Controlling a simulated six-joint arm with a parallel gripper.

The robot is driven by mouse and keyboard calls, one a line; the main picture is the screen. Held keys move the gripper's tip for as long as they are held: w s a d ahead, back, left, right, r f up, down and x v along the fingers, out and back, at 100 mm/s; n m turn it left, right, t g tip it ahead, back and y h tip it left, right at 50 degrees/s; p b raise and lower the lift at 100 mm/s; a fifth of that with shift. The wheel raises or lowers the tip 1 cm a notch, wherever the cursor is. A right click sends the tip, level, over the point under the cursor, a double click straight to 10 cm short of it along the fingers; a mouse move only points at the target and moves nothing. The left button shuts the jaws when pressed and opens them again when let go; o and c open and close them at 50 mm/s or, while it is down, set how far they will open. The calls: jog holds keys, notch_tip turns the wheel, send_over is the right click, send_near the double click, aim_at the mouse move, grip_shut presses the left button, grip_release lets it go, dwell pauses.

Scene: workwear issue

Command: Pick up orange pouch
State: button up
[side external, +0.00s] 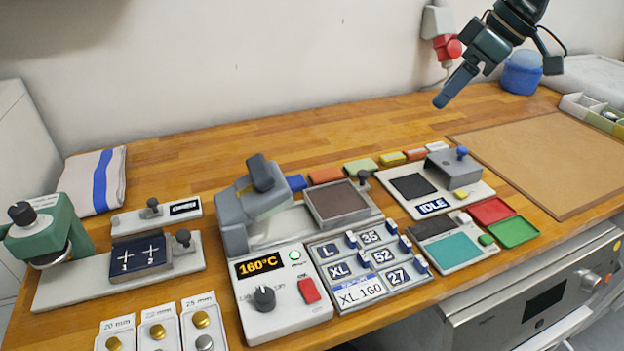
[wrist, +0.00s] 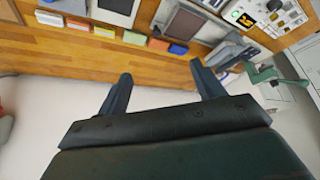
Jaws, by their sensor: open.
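Two orange pieces lie in a row of small flat coloured pouches along the back of the equipment. One orange pouch (side external: 325,174) is between a blue and a green one; it also shows in the wrist view (wrist: 158,44). A smaller orange piece (side external: 415,154) lies farther right, beside a yellow one, and also shows in the wrist view (wrist: 77,22). I cannot tell which is meant. My gripper (side external: 455,88) is high above the back of the table, apart from both. In the wrist view its two fingers (wrist: 161,72) are spread with nothing between them.
The row also holds blue (side external: 296,183), green (side external: 361,166) and yellow (side external: 392,158) pouches. A heat press (side external: 254,200) and a grey device marked IDLE (side external: 452,168) stand near the row. The wooden table (side external: 230,136) behind is clear. A blue round container (side external: 521,72) stands at back right.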

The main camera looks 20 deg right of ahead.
jog(key=w+a+f+n+g+y, duration=0.1)
jog(key=w+a+f+n, duration=0.1)
jog(key=w+f, duration=0.5)
jog(key=w+a+f+n+g+y, duration=0.1)
jog(key=w+a+f+n, duration=0.2)
jog(key=w+f, duration=0.5)
jog(key=shift+w+n, duration=0.5)
jog(key=shift+w, duration=0.4)
jog(key=shift+f, duration=0.1)
send_near(327, 174)
jog(key=shift+x, duration=1.55)
jog(key=shift+w+d+f+y, duration=0.1)
jog(key=shift+w+d+y, duration=0.05)
jog(key=shift+y, duration=0.15)
jog(key=shift+x, duration=2.55)
jog(key=shift+c, duration=0.2)
